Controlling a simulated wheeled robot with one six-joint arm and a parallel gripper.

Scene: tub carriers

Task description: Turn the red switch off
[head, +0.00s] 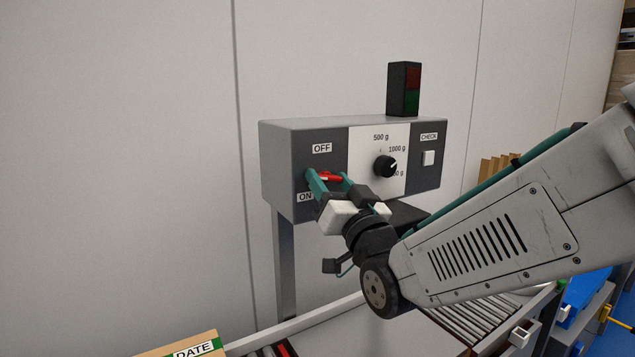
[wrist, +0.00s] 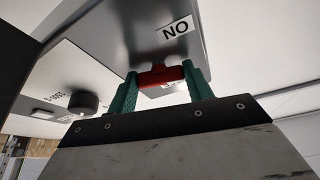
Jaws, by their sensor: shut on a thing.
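The red switch (head: 329,177) is on the left, dark part of a grey control box (head: 282,146), between an OFF label (head: 322,148) above and an ON label (head: 305,198) below. My gripper (head: 327,179) is at the box front, with its teal fingers on either side of the switch. In the wrist view the red switch (wrist: 161,76) sits between the two fingertips (wrist: 160,78), and the gripper is shut on it. The ON label (wrist: 175,28) is clear there; the OFF label is partly hidden. The exact tilt of the switch is hard to tell.
A black dial (head: 385,166) and a white CHECK button (head: 428,158) are to the right of the switch. A dark red-and-green lamp (head: 404,88) stands on the box. Below are a roller conveyor (head: 482,318) and a cardboard box marked DATE (head: 190,346). The wall at left is bare.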

